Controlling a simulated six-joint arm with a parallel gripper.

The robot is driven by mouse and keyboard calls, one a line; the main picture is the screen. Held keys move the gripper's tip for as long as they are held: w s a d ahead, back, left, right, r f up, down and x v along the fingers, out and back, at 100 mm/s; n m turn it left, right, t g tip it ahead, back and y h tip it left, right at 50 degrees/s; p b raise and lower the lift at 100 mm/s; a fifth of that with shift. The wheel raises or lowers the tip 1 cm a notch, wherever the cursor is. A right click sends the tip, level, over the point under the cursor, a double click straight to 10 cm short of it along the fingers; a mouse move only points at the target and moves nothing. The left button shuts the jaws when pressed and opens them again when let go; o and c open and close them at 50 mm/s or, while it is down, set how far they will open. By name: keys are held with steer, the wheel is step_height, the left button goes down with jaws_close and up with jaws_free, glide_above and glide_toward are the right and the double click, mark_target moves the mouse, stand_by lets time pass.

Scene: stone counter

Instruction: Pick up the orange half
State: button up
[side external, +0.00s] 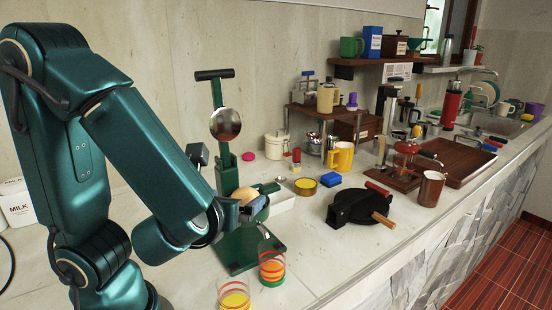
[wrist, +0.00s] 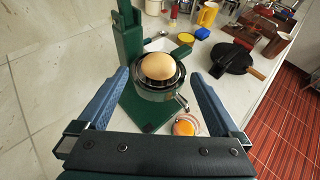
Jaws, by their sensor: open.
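The orange half (wrist: 158,66) sits dome up in the dark cup of the green juicer press (wrist: 130,30). In the side external view the orange half (side external: 256,203) shows as a pale tan dome on the press (side external: 240,248), partly hidden by my gripper. My gripper (wrist: 158,76) is open, with one blue finger on each side of the orange half and the cup. Clear gaps show between the fingers and the fruit in the wrist view. In the side view my gripper (side external: 250,207) is beside the cup, and its far finger is hard to make out.
A round yellow-topped tin (side external: 305,187), a blue sponge (side external: 331,179), a black press pan (side external: 358,207) and a yellow mug (side external: 341,157) lie beyond. The press's upright lever (side external: 216,95) rises beside my gripper.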

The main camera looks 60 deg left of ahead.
mark_target(243, 194)
steer(key=shift+x, duration=2.65)
steer(key=shift+f, duration=0.15)
steer(key=c, duration=1.5)
step_height(243, 194, up, 10)
